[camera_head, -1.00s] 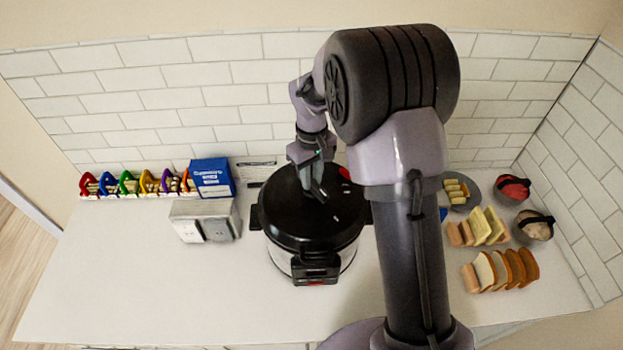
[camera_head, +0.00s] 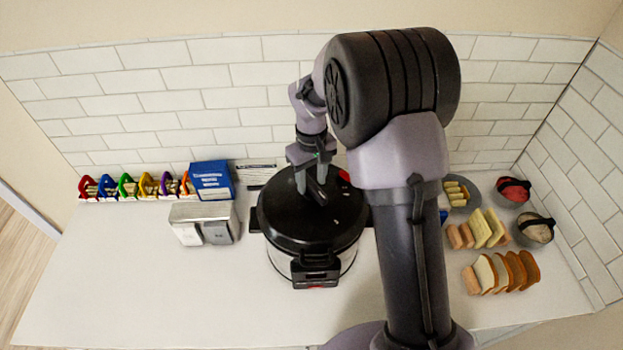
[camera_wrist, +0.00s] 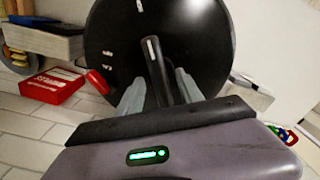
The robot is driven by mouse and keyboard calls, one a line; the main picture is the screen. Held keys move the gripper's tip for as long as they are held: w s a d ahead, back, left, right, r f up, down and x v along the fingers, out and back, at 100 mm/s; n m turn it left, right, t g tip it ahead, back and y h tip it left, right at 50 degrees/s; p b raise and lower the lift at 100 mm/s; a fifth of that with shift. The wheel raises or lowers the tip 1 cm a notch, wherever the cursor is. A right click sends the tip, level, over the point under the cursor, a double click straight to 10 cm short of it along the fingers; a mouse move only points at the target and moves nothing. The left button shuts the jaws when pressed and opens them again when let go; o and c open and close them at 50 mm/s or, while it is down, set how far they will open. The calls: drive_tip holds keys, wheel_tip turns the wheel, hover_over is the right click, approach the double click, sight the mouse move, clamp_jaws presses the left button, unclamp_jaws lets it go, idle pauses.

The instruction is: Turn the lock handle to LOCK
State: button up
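A black pressure cooker (camera_head: 290,225) with a round dark lid stands on the counter. Its black lock handle (camera_wrist: 154,58) sticks up from the lid and carries a white mark; in the head view the handle (camera_head: 318,193) is partly covered by my gripper. Small white marks sit on the lid (camera_wrist: 185,30), too small to read. My gripper (camera_wrist: 160,85) is over the lid, its two grey fingers apart on either side of the handle, with narrow gaps seeming to show. In the head view my gripper (camera_head: 311,185) points down at the lid's middle.
A red part (camera_wrist: 97,82) stands at the lid's rim. Bread slices (camera_head: 502,273) and two bowls lie right. The front left counter is clear.

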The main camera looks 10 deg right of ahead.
sight(311, 183)
wheel_tip(311, 183, up, 18)
drive_tip(key=p, duration=0.1)
drive_tip(key=shift+f+p, duration=0.25)
drive_tip(key=shift+p, duration=0.1)
drive_tip(key=shift+f, duration=0.1)
drive_tip(key=s+a+f+m+t+y+b, duration=0.1)
drive_tip(key=s+a+f+m+t+b, duration=0.1)
drive_tip(key=s+f+b, duration=1.1)
drive_tip(key=s+a+f+m+t+y+b, duration=0.1)
drive_tip(key=s+f+m+t+b, duration=0.2)
drive_tip(key=s+f+b, duration=1)
drive_tip(key=f+m+b, duration=0.1)
drive_tip(key=m+b, duration=0.2)
drive_tip(key=b, duration=0.2)
drive_tip(key=shift+s+a+f+t, duration=0.15)
drive_tip(key=shift+s+a+t, duration=0.15)
drive_tip(key=shift+a+t, duration=0.1)
